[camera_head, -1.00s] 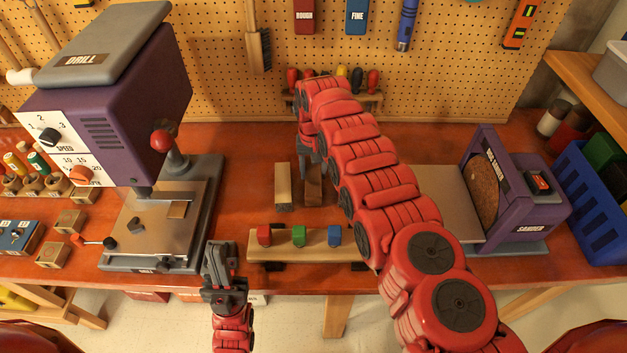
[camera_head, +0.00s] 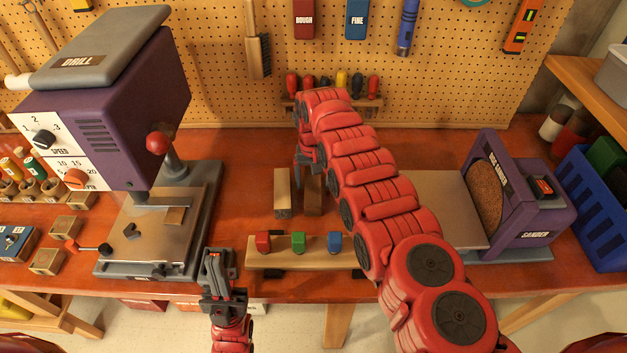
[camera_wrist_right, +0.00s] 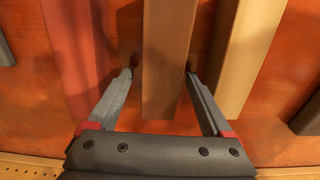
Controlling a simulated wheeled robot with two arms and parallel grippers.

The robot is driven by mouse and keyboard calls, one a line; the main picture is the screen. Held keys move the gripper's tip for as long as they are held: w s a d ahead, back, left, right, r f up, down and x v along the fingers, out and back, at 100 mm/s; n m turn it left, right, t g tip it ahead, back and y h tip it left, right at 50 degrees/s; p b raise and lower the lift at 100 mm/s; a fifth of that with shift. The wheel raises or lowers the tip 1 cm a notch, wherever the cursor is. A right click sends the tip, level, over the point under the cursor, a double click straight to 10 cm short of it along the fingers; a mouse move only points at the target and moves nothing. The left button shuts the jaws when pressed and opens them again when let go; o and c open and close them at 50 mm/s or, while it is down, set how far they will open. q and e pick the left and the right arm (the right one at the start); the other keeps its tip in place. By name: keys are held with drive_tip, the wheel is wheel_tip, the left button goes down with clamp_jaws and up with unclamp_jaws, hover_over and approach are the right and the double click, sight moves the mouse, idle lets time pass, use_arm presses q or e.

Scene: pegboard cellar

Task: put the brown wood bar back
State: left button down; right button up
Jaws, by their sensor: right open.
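The brown wood bar (camera_head: 314,196) lies on the red-brown bench top, partly hidden by my right arm in the head view. In the right wrist view the brown bar (camera_wrist_right: 168,60) runs between the two fingers of my right gripper (camera_wrist_right: 163,85). That gripper is open, one finger on each side of the bar, with a visible gap on both sides. A pale wood bar (camera_wrist_right: 252,50) lies to the right there and a dark red bar (camera_wrist_right: 75,50) to the left. My left gripper (camera_head: 216,262) is by the bench's front edge, apart from the bars; its finger gap is unclear.
A wood rail (camera_head: 290,256) with red, green and blue blocks lies along the front edge. The purple drill (camera_head: 120,120) stands at left, the purple disc sander (camera_head: 515,205) at right. A screwdriver rack (camera_head: 340,102) is on the pegboard behind.

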sight(314, 179)
wheel_tip(314, 179, up, 8)
drive_tip(key=p, duration=0.7)
drive_tip(key=shift+r, duration=0.1)
wheel_tip(314, 179, up, 4)
drive_tip(key=shift+r+p, duration=0.1)
drive_tip(key=shift+p, duration=0.7)
drive_tip(key=shift+s, duration=0.1)
